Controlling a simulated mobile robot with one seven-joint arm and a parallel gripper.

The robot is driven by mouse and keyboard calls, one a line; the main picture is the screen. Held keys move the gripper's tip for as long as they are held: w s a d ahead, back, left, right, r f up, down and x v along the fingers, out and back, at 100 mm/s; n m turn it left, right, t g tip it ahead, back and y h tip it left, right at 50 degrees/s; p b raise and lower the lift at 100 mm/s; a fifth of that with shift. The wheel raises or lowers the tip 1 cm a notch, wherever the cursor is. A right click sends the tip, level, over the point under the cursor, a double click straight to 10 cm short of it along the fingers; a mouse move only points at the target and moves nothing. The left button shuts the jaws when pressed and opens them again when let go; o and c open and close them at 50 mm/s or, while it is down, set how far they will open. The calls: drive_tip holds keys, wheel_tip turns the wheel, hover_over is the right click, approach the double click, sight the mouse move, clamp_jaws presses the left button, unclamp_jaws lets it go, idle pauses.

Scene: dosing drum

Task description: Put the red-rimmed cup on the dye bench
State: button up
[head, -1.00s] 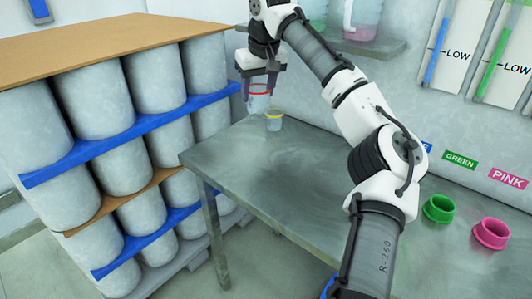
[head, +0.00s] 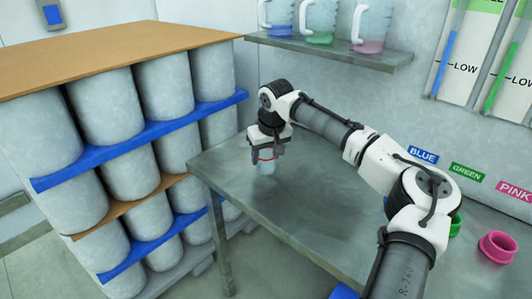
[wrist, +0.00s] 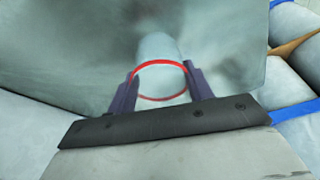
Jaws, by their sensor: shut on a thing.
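The red-rimmed cup (head: 266,167) is clear with a red rim, and it is upright between the fingers of my gripper (head: 265,154). My gripper is shut on it just below the rim. In the wrist view the red rim of the cup (wrist: 160,63) shows between the two dark fingers of my gripper (wrist: 163,88). The cup's base is at or just above the grey dye bench (head: 315,218), near its far left corner. I cannot tell whether it touches the top. The second cup seen earlier is hidden now.
A shelf (head: 330,50) with blue, green and pink jugs hangs on the wall above the bench. A rack of grey drums (head: 110,110) stands left of the bench. A pink pot (head: 497,247) is on the right, near colour labels. The bench's middle is clear.

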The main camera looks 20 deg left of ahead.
drive_tip(key=o, duration=0.9)
drive_tip(key=shift+f, duration=0.15)
drive_tip(key=shift+o, duration=0.2)
drive_tip(key=b+v, duration=0.1)
drive_tip(key=v, duration=1.1)
drive_tip(key=shift+w, duration=0.1)
